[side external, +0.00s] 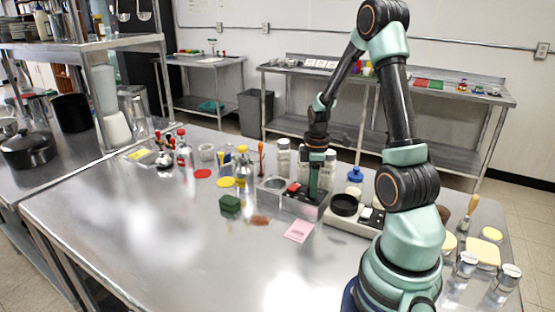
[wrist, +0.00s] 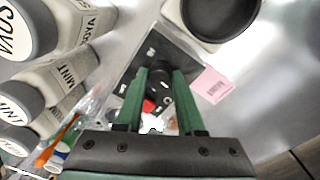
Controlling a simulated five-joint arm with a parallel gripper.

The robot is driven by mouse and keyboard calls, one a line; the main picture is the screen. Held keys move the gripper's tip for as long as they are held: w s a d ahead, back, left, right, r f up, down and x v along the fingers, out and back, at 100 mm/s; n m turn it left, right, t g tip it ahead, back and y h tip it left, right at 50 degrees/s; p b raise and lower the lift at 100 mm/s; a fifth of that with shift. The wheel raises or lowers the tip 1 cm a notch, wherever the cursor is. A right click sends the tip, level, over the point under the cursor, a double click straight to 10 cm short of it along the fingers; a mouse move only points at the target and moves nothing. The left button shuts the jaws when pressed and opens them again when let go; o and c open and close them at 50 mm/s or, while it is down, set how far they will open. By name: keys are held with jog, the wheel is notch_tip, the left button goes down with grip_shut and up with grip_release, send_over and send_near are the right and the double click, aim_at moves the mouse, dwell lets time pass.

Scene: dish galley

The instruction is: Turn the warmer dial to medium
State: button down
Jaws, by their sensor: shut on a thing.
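My gripper (side external: 314,194) points straight down over a dark control panel (side external: 290,197) on the steel table. In the wrist view, the two green fingers (wrist: 161,78) stand on either side of a black round dial (wrist: 158,88) and are shut on it. The panel (wrist: 133,77) carries small white marks around the dial and a red part beside it. The fingers hide much of the dial, and I cannot read which mark it points to. In the side view the dial is hidden behind the fingers.
A white unit with a black round top (side external: 344,204) stands right of the panel. Labelled bottles (wrist: 62,78) stand close behind. A pink note (side external: 299,231) and a green sponge (side external: 230,203) lie in front. The table's front left is clear.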

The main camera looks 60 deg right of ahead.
jog(key=m, duration=0.6)
jog(key=shift+m, duration=0.3)
jog(key=m, duration=0.3)
jog(key=shift+a+m, duration=0.1)
jog(key=shift+m, duration=0.3)
jog(key=m, duration=0.3)
jog(key=shift+w+m, duration=0.1)
jog(key=shift+m, duration=0.2)
jog(key=m, duration=0.9)
jog(key=shift+m, duration=0.4)
jog(key=shift+m+g+y, duration=0.3)
jog(key=shift+m, duration=1.2)
